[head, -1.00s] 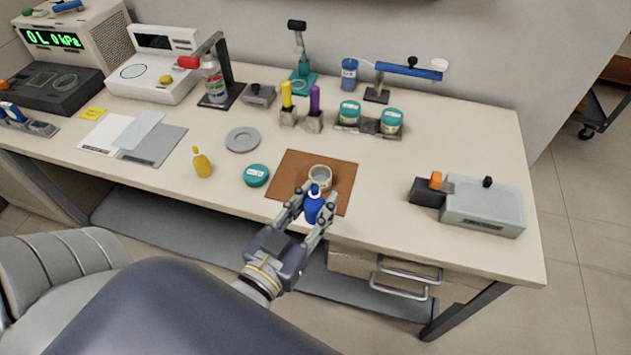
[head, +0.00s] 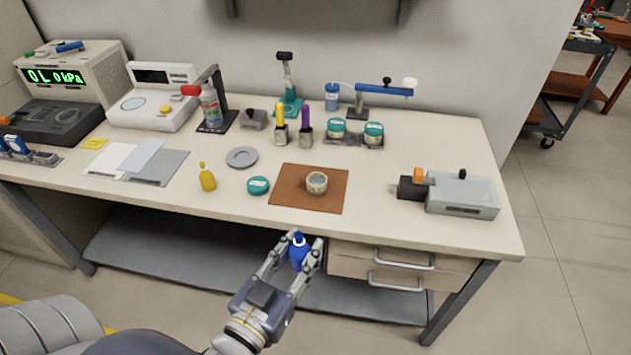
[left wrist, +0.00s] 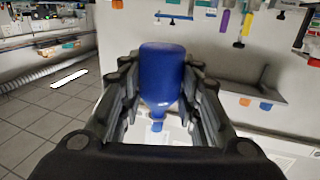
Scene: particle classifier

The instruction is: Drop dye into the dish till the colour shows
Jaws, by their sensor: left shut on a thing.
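The small pale dish (head: 317,187) sits open on the brown mat (head: 290,201) near the bench's front edge. What lies inside it is too small to tell. My left gripper (head: 299,254) is shut on a blue dropper bottle (head: 300,258), held roughly upright with its tip up. It appears in front of the bench's front edge, below the mat in the head view, apart from the dish. The left wrist view shows the blue bottle (left wrist: 162,75) between the fingers, in an upside-down picture. A yellow dropper bottle (head: 207,180) stands left of the mat. My right gripper is not in view.
A teal lid (head: 258,186) lies just left of the mat, with a grey round plate (head: 242,157) behind it. Teal-lidded jars (head: 373,134) stand in a rack behind. A grey box device (head: 464,197) is at the right. The bench between mat and device is clear.

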